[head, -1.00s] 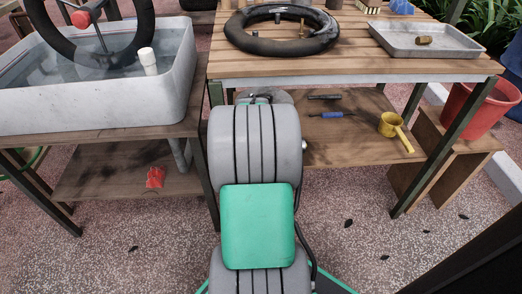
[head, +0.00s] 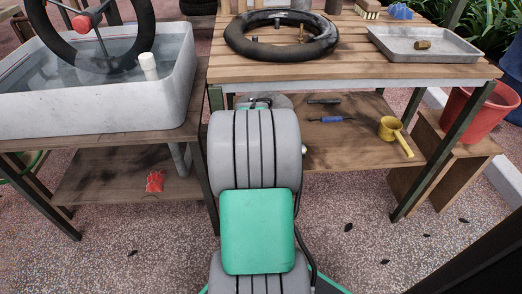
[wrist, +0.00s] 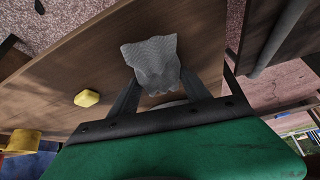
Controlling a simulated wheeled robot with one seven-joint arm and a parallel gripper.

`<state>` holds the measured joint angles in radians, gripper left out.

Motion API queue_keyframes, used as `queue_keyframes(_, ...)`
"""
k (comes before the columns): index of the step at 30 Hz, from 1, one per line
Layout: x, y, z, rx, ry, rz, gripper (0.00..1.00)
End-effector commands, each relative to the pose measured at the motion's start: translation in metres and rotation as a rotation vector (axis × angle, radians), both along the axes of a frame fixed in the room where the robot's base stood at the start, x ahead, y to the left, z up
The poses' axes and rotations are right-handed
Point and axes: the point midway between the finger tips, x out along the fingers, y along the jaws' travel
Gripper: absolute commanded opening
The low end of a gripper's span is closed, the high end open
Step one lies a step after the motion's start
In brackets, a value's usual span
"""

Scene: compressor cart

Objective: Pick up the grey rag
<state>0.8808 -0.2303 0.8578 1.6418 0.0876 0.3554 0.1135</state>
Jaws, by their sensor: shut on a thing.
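The grey rag (wrist: 152,62) is a crumpled, ribbed cloth in the wrist view. My gripper (wrist: 158,80) is shut on it, with a dark finger on each side of the cloth. The rag appears in front of the brown wooden lower shelf (wrist: 85,65); I cannot tell whether it still touches the wood. In the head view my own arm covers the gripper, and I cannot make out the rag there.
The lower shelf (head: 350,155) holds a yellow scoop (head: 392,130), a blue-handled tool (head: 330,119) and a dark bar. A small yellow block (wrist: 87,98) lies near the rag. The slatted tabletop (head: 345,67) is above, with a table leg (head: 447,140) at right. A red bucket (head: 485,115) stands further right.

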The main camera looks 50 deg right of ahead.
Motion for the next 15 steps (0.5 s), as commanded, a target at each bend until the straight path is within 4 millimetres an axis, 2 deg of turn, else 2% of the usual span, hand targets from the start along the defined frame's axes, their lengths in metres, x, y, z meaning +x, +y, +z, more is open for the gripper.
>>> queue_keyframes(9,0.000,0.000,0.002,0.001,0.001,0.000,0.16)
queue_keyframes(15,0.000,0.000,0.026,0.000,0.000,0.000,0.16)
